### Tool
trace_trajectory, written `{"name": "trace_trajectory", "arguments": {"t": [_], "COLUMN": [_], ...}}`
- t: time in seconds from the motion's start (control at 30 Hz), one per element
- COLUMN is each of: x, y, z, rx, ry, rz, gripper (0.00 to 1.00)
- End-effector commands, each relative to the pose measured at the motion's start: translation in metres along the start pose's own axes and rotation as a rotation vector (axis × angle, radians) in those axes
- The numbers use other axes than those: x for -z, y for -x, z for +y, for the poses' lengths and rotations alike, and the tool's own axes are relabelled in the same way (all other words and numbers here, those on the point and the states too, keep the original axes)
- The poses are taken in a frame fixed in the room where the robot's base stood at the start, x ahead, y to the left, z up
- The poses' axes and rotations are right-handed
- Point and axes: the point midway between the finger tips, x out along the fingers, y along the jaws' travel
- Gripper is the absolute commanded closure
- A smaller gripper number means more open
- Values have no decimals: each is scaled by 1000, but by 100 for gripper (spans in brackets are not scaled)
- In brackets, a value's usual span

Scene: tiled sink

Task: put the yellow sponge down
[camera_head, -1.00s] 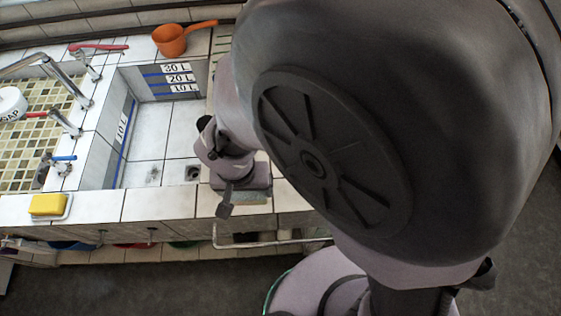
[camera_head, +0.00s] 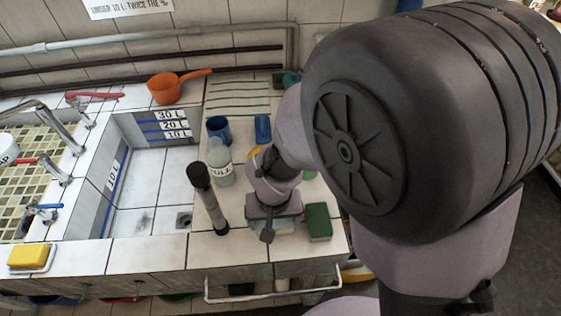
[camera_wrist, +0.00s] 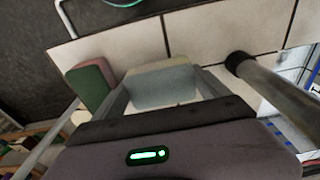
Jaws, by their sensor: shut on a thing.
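A yellow sponge (camera_head: 28,255) lies on a small white dish (camera_head: 46,264) on the front ledge at the far left in the head view. My gripper (camera_head: 277,222) is well to its right, low over the tiled counter right of the basin. In the wrist view my gripper (camera_wrist: 163,90) is shut on a pale grey-green block (camera_wrist: 165,86), its fingers on either side. In the head view the block (camera_head: 282,229) shows only partly under my gripper. I cannot tell whether it touches the counter.
A green sponge (camera_head: 319,221) is close right of my gripper. A black-topped cylinder (camera_head: 207,197) stands close left. A labelled bottle (camera_head: 220,168), blue mug (camera_head: 218,127) and blue item (camera_head: 262,129) are behind. An orange dipper (camera_head: 178,87) sits behind the basin.

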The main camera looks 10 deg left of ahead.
Motion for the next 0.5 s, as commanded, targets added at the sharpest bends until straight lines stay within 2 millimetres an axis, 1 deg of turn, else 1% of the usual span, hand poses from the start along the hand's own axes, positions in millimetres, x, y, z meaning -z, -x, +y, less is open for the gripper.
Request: {"name": "trace_trajectory", "arguments": {"t": [0.03,0.07,0.1,0.27,0.43,0.47,0.5], "x": [-3,-3,-3,-3,-3,-3,-3], "y": [-19,-24,-26,-21,-26,-26,-25], "z": [0,0,0,-1,-1,-1,-1], "rx": [-1,-1,-1,0,0,0,0], "ry": [1,2,1,1,0,0,0], "rz": [-3,-2,-2,0,0,0,0], "gripper": [66,66,66,66,66,11,3]}}
